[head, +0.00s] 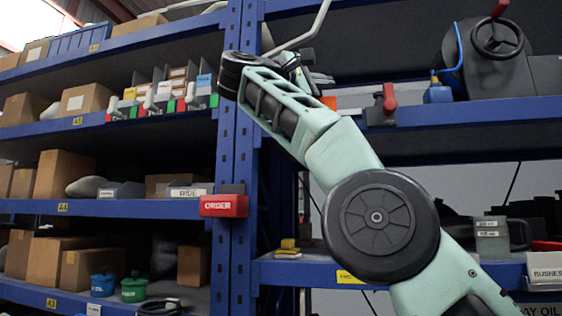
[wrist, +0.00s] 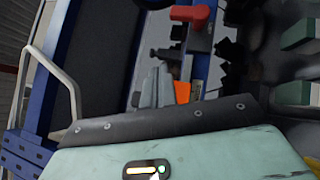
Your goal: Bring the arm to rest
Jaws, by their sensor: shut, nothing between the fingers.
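My arm reaches up and to the left across the head view, in front of the blue shelving. It bends at a dark joint at the upper left, and the part beyond is mostly hidden behind the pale green link. My gripper (wrist: 156,88) shows in the wrist view as grey fingers beyond the pale green wrist housing. It is shut and holds nothing. An orange piece (wrist: 182,92) shows beside the fingers; I cannot tell how far behind them it is. Orange also shows on the shelf edge in the head view (head: 328,102).
A blue shelf upright (head: 229,170) stands left of my arm. A red ORDER box (head: 224,206) is mounted on the shelf front. A red-handled part (head: 384,102) stands at the shelf edge to the right.

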